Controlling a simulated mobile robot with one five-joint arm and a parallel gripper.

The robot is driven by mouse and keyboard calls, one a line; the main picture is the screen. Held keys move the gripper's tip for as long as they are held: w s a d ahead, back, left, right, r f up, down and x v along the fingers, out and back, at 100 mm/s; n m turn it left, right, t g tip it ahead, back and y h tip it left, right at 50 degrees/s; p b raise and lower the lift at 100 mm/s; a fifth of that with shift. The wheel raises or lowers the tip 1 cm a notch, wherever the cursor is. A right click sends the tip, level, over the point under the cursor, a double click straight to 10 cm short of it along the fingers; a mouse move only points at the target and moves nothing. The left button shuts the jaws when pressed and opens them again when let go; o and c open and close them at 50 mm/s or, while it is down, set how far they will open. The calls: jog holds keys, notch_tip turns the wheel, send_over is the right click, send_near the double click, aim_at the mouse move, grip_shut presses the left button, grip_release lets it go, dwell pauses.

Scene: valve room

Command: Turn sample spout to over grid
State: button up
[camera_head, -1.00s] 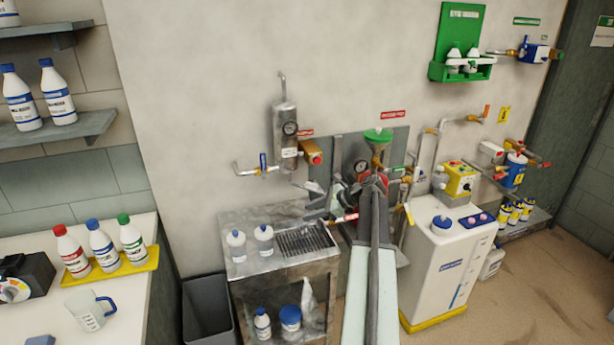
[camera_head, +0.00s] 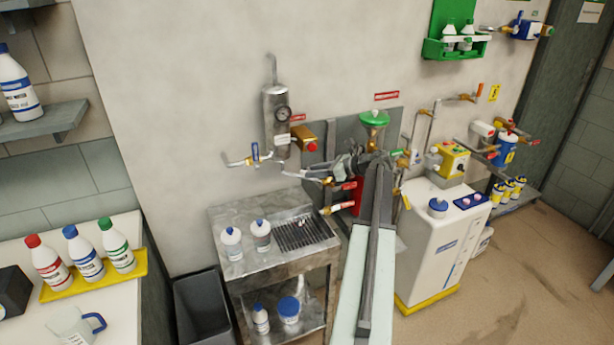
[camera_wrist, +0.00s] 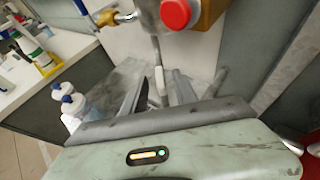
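The steel cylinder with a gauge (camera_head: 277,120) is on the wall. A thin spout (camera_head: 298,175) runs out low beside it toward my gripper (camera_head: 343,166). In the wrist view a grey tube with a pale tip (camera_wrist: 160,82) hangs between my fingers (camera_wrist: 159,95); it looks like the spout's end. The fingers stand apart, with a gap visible on both sides, so contact does not show. The dark slatted grid (camera_head: 312,232) is set in the steel bench top, below and left of my gripper.
A brass valve with a red knob (camera_head: 309,145) is close above; it shows in the wrist view (camera_wrist: 176,13). Two white bottles (camera_head: 261,236) stand left of the grid. Red-tagged taps (camera_head: 338,208) and a green funnel (camera_head: 373,119) are nearby. A white cabinet (camera_head: 437,250) stands right.

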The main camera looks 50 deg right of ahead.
aim_at(302, 178)
jog(key=x, duration=0.3)
jog(key=shift+f+b, duration=0.1)
jog(key=shift+b, duration=0.25)
grip_shut()
dwell(1.0)
